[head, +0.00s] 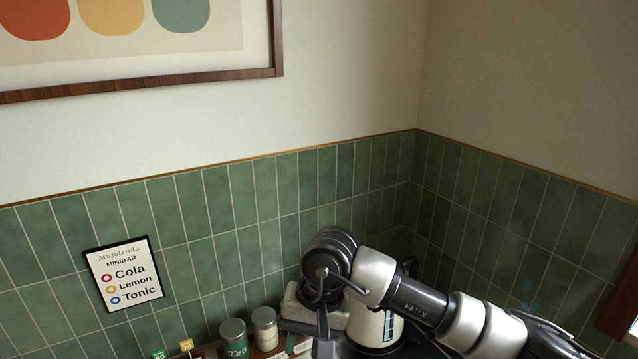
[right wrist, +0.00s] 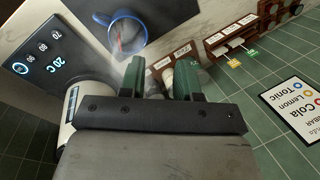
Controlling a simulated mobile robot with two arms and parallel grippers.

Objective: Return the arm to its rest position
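My right arm (head: 440,305) reaches in from the lower right in the head view, bent at a dark joint in front of the tiled corner. Its fingertips cannot be made out there. In the right wrist view, my right gripper (right wrist: 161,75) has its two green fingers apart, with no object clearly held between them. A pale rounded object shows beyond the gap, partly hidden by the fingers. My left gripper is not in view.
A cream kettle (head: 374,326) stands close behind my right arm. A tea canister (head: 234,340) and another canister (head: 265,329) stand to its left. A dark temperature panel (right wrist: 45,55), a blue-rimmed cup (right wrist: 122,36) and a wooden rack (right wrist: 232,42) show in the wrist view.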

